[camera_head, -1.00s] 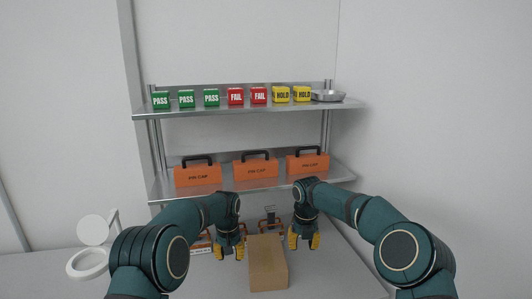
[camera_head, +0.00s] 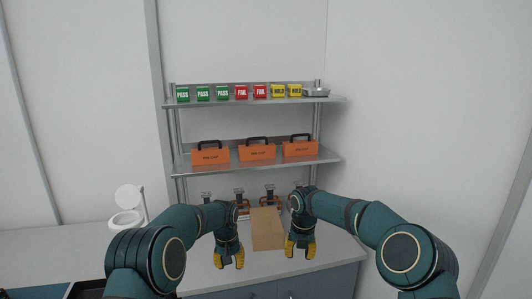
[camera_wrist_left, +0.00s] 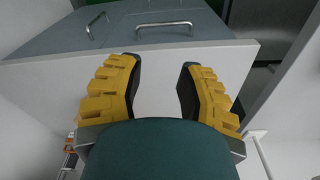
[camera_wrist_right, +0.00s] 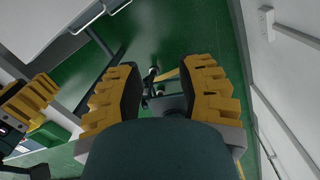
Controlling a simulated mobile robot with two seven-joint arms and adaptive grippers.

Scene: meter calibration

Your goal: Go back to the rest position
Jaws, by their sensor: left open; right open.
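My left gripper (camera_head: 229,260) hangs down in front of the counter, to the left of a brown box, open and empty. In the left wrist view its two yellow fingers (camera_wrist_left: 160,90) stand apart with the counter edge beyond them. My right gripper (camera_head: 300,254) hangs down to the right of the box, also open and empty. In the right wrist view its fingers (camera_wrist_right: 167,92) are apart with green floor beyond. The brown cardboard box (camera_head: 267,230) sits on the counter between the grippers, and neither grips it.
A grey-white counter (camera_head: 60,252) has drawers with handles below. A two-tier shelf (camera_head: 240,165) behind carries orange cases (camera_head: 257,152), PASS, FAIL and HOLD blocks (camera_head: 242,92) and a metal tray (camera_head: 315,93). A white round device (camera_head: 127,220) stands at the left.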

